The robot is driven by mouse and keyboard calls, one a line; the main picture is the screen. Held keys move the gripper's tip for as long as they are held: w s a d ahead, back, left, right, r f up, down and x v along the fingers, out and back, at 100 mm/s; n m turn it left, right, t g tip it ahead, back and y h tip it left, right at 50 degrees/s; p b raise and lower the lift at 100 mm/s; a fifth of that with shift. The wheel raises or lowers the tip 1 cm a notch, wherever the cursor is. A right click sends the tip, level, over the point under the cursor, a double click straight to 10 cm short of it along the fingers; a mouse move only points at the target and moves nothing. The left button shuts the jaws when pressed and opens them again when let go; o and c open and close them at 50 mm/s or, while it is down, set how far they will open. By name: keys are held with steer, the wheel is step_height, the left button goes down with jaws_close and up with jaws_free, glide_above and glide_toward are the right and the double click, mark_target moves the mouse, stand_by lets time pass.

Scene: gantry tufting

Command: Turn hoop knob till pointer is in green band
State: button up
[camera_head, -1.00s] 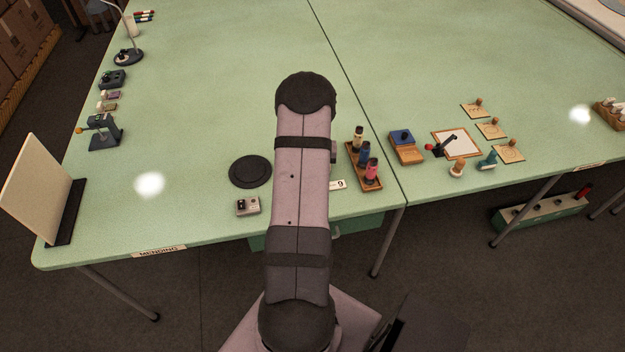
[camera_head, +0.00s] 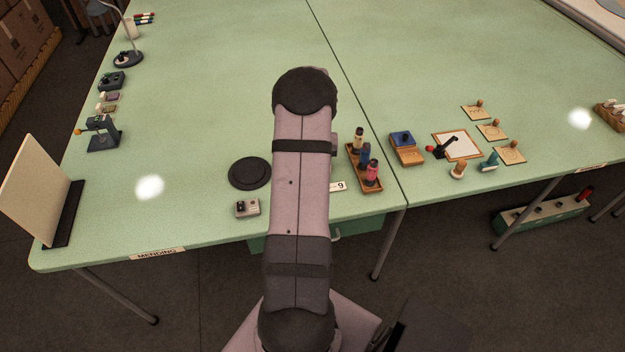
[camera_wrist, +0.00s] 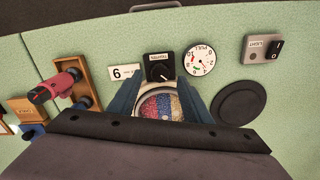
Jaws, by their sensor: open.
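In the wrist view the black hoop knob (camera_wrist: 160,68) with a pale pointer line sits on a dark plate, just beyond my gripper's fingertips. A round white gauge (camera_wrist: 200,58) marked PULL stands right beside it. Its needle and coloured bands are too small to read surely. A round hoop (camera_wrist: 160,106) with red and blue cloth shows below the knob, between the fingers. My gripper (camera_wrist: 160,88) is open, its two blue fingers apart with the hoop and knob in the gap. In the head view my arm hides the gripper, knob, gauge and hoop.
A black disc (camera_head: 249,172) and a grey light switch box (camera_head: 247,207) lie left of my arm. A wooden rack (camera_head: 352,160) of thread spools stands to the right, with a number card (camera_head: 339,186) nearby. The green table is clear farther back.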

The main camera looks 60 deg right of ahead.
steer(key=shift+r+b, duration=0.45)
steer(key=shift+r, duration=1.65)
steer(key=shift+f+n+b, duration=0.25)
steer(key=shift+n+b, duration=0.65)
steer(key=shift+n, duration=0.3)
steer(key=n+b, duration=0.1)
steer(key=n, duration=0.1)
steer(key=shift+r+n, duration=0.1)
steer(key=shift+n, duration=0.3)
steer(key=shift+f+p, duration=1.2)
steer(key=shift+f, duration=2.5)
steer(key=c, duration=1.1)
